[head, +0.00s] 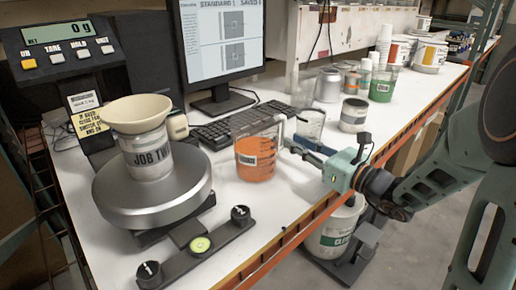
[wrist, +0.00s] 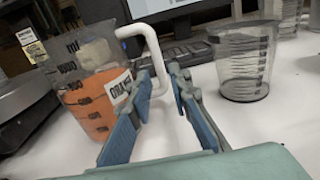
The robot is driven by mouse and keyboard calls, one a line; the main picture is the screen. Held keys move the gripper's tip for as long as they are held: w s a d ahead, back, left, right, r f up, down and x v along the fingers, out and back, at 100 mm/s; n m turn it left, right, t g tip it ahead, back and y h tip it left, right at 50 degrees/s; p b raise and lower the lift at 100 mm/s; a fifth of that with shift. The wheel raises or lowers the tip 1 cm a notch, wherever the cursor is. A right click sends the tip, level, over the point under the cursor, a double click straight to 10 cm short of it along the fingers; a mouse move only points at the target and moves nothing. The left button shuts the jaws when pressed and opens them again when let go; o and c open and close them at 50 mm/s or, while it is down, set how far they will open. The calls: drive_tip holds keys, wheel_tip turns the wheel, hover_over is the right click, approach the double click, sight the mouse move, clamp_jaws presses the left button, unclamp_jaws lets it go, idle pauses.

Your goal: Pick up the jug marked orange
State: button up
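The jug marked orange (head: 257,168) is a clear measuring jug with orange liquid in its lower part and a white handle on its right side. It stands upright on the white bench, right of the scale. In the wrist view the jug (wrist: 92,112) is at the left, its label reading "ORAN", partly covered by a finger. My gripper (head: 292,147) is right of the jug, with its fingers pointing at the handle. In the wrist view my gripper (wrist: 161,76) is open, and the lower handle (wrist: 155,62) shows between the fingertips. I cannot tell whether either finger touches it.
An empty clear jug (wrist: 243,75) stands right of my gripper. A scale (head: 150,200) with a can and a funnel is at the left. A keyboard (head: 238,122) lies behind the orange jug. A grey can (head: 354,115) stands farther back. The bench's front edge runs below my gripper.

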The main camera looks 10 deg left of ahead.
sight(284, 135)
drive_tip(key=x, duration=0.5)
drive_tip(key=shift+w+b, duration=0.1)
drive_tip(key=shift+b, duration=0.25)
drive_tip(key=shift+c, duration=0.4)
clamp_jaws()
drive_tip(key=shift+r, duration=0.1)
